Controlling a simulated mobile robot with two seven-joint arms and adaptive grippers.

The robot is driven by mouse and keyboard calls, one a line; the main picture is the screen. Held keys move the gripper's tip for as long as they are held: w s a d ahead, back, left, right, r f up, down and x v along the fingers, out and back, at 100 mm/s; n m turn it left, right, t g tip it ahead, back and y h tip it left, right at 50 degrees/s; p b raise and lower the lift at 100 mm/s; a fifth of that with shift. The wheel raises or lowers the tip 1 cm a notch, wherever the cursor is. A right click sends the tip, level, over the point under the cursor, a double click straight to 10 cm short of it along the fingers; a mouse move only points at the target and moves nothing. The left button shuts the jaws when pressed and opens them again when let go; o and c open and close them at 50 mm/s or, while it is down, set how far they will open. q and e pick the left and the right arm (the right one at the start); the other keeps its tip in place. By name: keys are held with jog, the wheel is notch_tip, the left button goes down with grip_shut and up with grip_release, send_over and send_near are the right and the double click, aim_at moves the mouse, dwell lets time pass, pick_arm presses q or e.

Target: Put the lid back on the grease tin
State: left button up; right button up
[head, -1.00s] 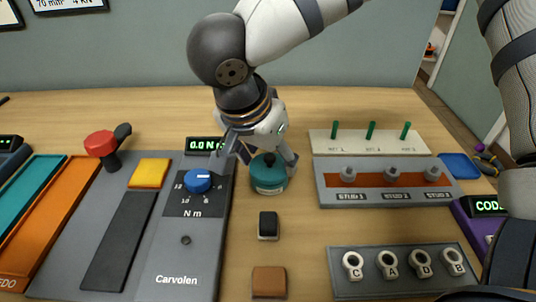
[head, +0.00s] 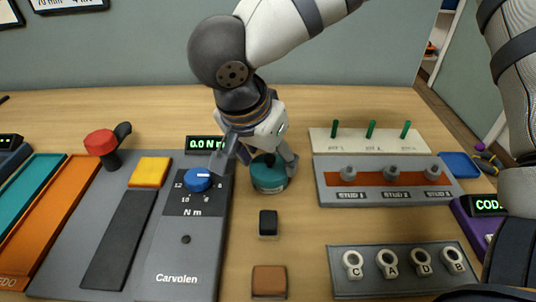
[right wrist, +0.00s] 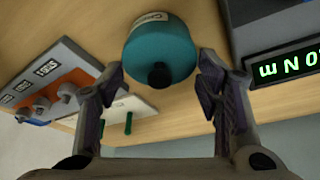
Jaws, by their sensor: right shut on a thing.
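The teal grease tin (head: 268,187) stands on the wooden table, just right of the grey torque panel. Its lid (right wrist: 172,62), with a black knob (right wrist: 160,76), shows on top of the tin in the right wrist view. My right gripper (head: 268,162) comes down from above with one finger on each side of the lid, shut on it. In the right wrist view the gripper (right wrist: 160,82) frames the lid and knob. The fingers partly hide the rim in the head view, so I cannot tell whether the lid is fully seated. My left gripper is not in view.
Left of the tin is the grey panel (head: 140,235) with a blue dial (head: 198,180). A small black block (head: 268,224) and a brown block (head: 269,280) lie in front. A stud rack (head: 385,188) and a lug tray (head: 400,285) are at right.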

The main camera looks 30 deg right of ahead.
jog(key=o, duration=0.9)
jog(key=shift+o, duration=0.5)
jog(key=o, duration=0.3)
jog(key=shift+r, duration=3.5)
